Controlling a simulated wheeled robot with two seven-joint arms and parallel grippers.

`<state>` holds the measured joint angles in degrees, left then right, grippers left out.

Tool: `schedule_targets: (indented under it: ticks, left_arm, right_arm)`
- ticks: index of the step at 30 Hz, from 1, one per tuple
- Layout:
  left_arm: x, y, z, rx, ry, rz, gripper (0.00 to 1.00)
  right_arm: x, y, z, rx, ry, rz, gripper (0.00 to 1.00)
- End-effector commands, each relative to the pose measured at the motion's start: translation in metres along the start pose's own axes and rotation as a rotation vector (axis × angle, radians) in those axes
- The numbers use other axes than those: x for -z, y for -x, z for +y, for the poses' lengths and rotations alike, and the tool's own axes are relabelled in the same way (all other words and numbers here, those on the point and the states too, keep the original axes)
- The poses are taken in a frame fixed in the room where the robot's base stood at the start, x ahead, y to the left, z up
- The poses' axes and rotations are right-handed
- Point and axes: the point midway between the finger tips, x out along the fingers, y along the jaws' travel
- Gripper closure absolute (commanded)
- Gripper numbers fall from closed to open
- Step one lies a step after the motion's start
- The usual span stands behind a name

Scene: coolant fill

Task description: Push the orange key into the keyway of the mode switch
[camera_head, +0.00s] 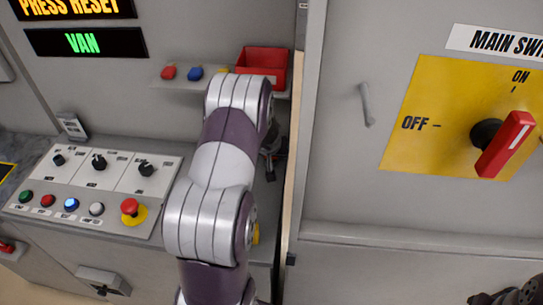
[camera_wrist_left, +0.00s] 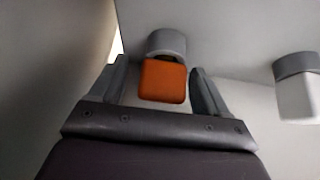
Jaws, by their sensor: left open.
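The orange key (camera_wrist_left: 163,82) shows in the left wrist view, its square head below a grey rounded holder (camera_wrist_left: 166,43) on a pale surface. My left gripper (camera_wrist_left: 158,68) is open, with one finger on each side of the key's head and a gap visible on both sides. In the head view my left arm hides most of the area around this gripper, and the orange key cannot be made out. Several dark knobs sit on the control panel (camera_head: 122,185); I cannot tell which is the mode switch, and no keyway can be made out.
A white piece (camera_wrist_left: 298,98) under a similar grey holder is right of the key. A red bin (camera_head: 263,66) and small red and blue items (camera_head: 195,73) sit on a shelf. The cabinet with the red main switch (camera_head: 505,145) stands to the right of my arm.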

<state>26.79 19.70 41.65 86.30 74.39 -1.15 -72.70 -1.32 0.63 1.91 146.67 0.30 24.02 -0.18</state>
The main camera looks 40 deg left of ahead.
Motion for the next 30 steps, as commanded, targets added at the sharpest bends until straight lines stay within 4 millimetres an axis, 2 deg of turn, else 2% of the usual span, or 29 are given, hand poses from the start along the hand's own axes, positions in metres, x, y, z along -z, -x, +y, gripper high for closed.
schedule_targets:
  ticks: [7,8,12,13,23,30]
  left_arm:
    - [0.001,-0.004,0.000,0.000,0.001,0.001,0.23]
    - [0.001,-0.004,0.000,0.000,0.001,0.001,0.30]
    - [0.000,-0.004,0.000,0.000,0.001,0.001,0.76]
    - [0.000,-0.004,0.000,0.000,0.001,0.001,0.78]
    - [0.003,0.000,0.000,0.000,0.000,0.000,0.79]
    - [0.022,0.030,0.000,0.000,-0.001,0.001,0.79]
  right_arm:
    - [0.000,0.000,0.000,0.000,0.000,0.000,0.57]
    - [0.000,0.000,0.000,0.000,0.000,0.000,0.57]
    - [0.000,0.000,0.000,0.000,0.000,0.000,0.57]
    - [0.000,0.000,0.000,0.000,0.000,0.000,0.57]
    - [0.000,0.003,0.000,0.000,0.000,0.000,0.57]
    - [0.003,0.025,0.000,0.000,0.000,0.000,0.57]
